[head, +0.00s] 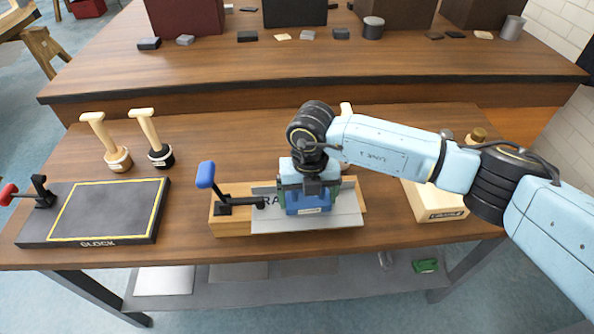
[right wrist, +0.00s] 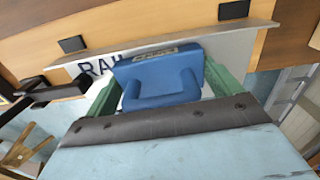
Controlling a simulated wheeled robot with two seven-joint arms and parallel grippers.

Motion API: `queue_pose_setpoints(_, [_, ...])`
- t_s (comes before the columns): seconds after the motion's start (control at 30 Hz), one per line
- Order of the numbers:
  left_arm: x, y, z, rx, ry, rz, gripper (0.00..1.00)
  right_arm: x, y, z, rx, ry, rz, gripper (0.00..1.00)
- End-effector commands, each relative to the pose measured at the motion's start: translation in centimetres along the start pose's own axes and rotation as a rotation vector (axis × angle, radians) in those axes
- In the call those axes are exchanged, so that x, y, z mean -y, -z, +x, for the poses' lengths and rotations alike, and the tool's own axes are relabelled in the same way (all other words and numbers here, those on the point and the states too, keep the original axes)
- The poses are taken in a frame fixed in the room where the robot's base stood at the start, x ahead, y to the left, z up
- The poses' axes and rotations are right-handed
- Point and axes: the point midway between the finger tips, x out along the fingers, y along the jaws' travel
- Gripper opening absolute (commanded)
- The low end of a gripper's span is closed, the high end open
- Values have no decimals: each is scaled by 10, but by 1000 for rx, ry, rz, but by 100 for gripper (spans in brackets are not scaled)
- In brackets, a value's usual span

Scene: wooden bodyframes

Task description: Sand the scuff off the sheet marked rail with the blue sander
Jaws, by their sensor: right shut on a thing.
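A grey metal sheet (head: 346,212) with dark letters starting "RA" lies on a wooden block fixture (head: 232,228). The sheet (right wrist: 240,45) shows "RAI" in the right wrist view, with the rest of the word hidden. A clamp with a blue handle (head: 206,175) stands at the fixture's left, its dark arm reaching over the sheet's left end. My right gripper (head: 308,195) is shut on the blue sander (head: 308,208), which is on or just above the sheet. The sander (right wrist: 158,80) sits between the green fingers in the right wrist view. No scuff shows; the sander and gripper may hide it. My left gripper is not in view.
A dark board marked "CLOCK" (head: 90,240) with a red-handled clamp (head: 40,190) is at left. Two tools with pale handles (head: 118,158) (head: 160,154) stand behind it. A raised back shelf (head: 250,62) holds dark boxes and small blocks.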

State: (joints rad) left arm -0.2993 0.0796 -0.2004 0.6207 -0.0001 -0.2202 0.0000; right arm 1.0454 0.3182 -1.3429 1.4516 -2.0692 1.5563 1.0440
Motion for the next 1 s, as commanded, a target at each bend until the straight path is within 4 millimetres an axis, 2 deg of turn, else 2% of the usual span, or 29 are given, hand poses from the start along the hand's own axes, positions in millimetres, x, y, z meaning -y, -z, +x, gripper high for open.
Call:
queue_pose_setpoints(0.2, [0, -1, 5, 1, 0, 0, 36, -16, 1, 1, -1, 0, 8, 69])
queue_pose_setpoints(0.27, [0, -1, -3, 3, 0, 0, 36, -15, 0, -5, -2, 1, 9, 69])
queue_pose_setpoints(0.37, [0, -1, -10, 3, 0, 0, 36, -16, 0, -29, 2, 0, 4, 69])
queue_pose_setpoints(1.0, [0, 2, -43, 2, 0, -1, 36, -22, -1, -82, 1, 0, -9, 69])
